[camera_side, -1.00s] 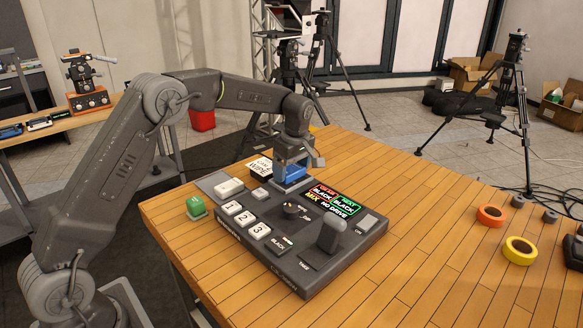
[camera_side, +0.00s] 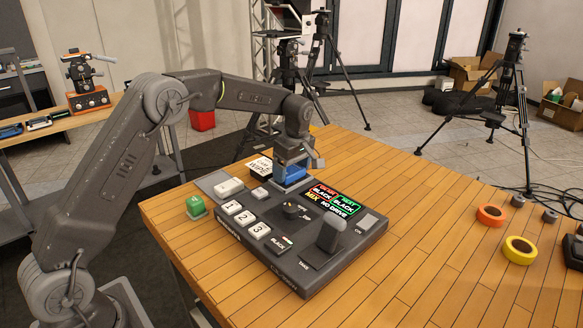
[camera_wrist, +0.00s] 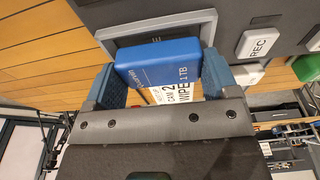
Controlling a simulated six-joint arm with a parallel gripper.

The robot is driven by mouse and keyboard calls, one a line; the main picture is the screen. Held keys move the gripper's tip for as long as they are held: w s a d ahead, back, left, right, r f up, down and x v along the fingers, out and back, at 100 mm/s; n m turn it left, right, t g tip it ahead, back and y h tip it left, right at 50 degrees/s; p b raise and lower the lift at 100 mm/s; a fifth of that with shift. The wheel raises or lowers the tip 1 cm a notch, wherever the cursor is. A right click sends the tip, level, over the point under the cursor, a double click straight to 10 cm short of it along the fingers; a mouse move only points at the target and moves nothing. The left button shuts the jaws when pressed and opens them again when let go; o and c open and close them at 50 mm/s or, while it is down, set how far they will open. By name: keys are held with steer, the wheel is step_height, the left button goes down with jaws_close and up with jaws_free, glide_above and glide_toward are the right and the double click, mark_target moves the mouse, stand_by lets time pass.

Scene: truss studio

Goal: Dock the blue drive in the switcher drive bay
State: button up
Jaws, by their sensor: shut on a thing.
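The blue drive (camera_wrist: 160,62), marked 1 TB, is between the two fingers of my gripper (camera_wrist: 162,85) in the wrist view, and the gripper is shut on it. In the side view the blue drive (camera_side: 295,172) shows under my gripper (camera_side: 293,166) at the back edge of the switcher (camera_side: 300,262). The drive bay (camera_wrist: 150,30) is a grey-framed recess just beyond the drive in the wrist view. The drive's far edge is at the bay mouth; I cannot tell how deep it sits. The switcher screen (camera_side: 335,199) reads NO DRIVE.
A green block (camera_side: 196,207) stands left of the switcher and a dark block with a white WIPE label (camera_side: 259,166) behind it. Orange tape (camera_side: 491,215) and yellow tape (camera_side: 519,250) lie at the right. The wooden table (camera_side: 430,225) is clear between them and the switcher.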

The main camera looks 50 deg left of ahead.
mark_target(296, 172)
steer(key=shift+f, duration=0.25)
steer(key=o, duration=0.7)
steer(key=shift+d+r, duration=0.25)
steer(key=shift+r, duration=1.55)
steer(key=shift+d+r, duration=0.3)
steer(key=shift+r, duration=1.55)
steer(key=shift+d+r, duration=0.25)
steer(key=shift+r, duration=1.55)
steer(key=s+d+r+m+t, duration=0.1)
steer(key=s+d+r+m, duration=0.3)
steer(key=s, duration=0.4)
steer(key=s+d+r+m+t, duration=0.2)
steer(key=s+r+m, duration=0.25)
steer(key=s, duration=0.45)
steer(key=s+d+f+m+t, duration=0.1)
steer(key=s+f+m, duration=0.1)
steer(key=s, duration=0.3)
steer(key=s+d+f+m+h, duration=0.1)
steer(key=s+f+m, duration=0.1)
steer(key=s+m, duration=0.2)
steer(key=s+d+f+m+t, duration=0.1)
steer(key=s+f+m, duration=0.2)
steer(key=s, duration=0.5)
steer(key=shift+m+t+h, duration=0.25)
steer(key=shift+t+h, duration=0.05)
steer(key=shift+h, duration=0.1)
